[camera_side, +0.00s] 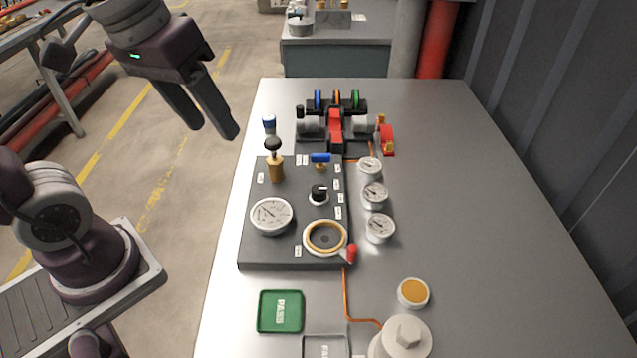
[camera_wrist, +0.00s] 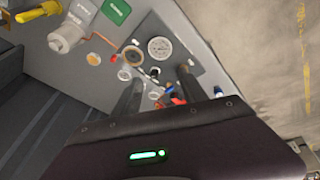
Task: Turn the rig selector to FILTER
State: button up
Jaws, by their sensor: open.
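The rig selector looks to be the black knob (camera_side: 319,193) on a pale round base, near the right side of the dark panel (camera_side: 255,247). A light mark shows on its top. Small white labels (camera_side: 338,198) stand beside it, too small to read, so I cannot tell which is FILTER. The knob also shows in the wrist view (camera_wrist: 155,72), between the fingers in the picture. My gripper (camera_side: 212,131) is open and empty, raised in the air to the upper left of the panel, apart from the knob.
On the panel are a large gauge (camera_side: 271,216), a brass valve with a black knob (camera_side: 275,168), a blue-handled valve (camera_side: 320,158) and a ring with a red-knobbed lever (camera_side: 351,253). Several gauges (camera_side: 375,195) stand right of it. A red-and-black assembly (camera_side: 335,130) stands behind. The table's right side is clear.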

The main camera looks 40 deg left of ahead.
jog(key=w+f+n+g+h, duration=0.1)
jog(key=w+f+n+g, duration=0.25)
jog(key=w, duration=0.65)
jog(key=n+g+h, duration=0.2)
jog(key=n, duration=0.4)
send_near(319, 188)
jog(key=shift+x, duration=1.1)
jog(key=x, duration=0.5)
jog(key=shift+f, duration=0.35)
jog(key=shift+s+d+f, duration=0.1)
jog(key=shift+d+f, duration=0.1)
jog(key=shift+f, duration=0.25)
grip_shut()
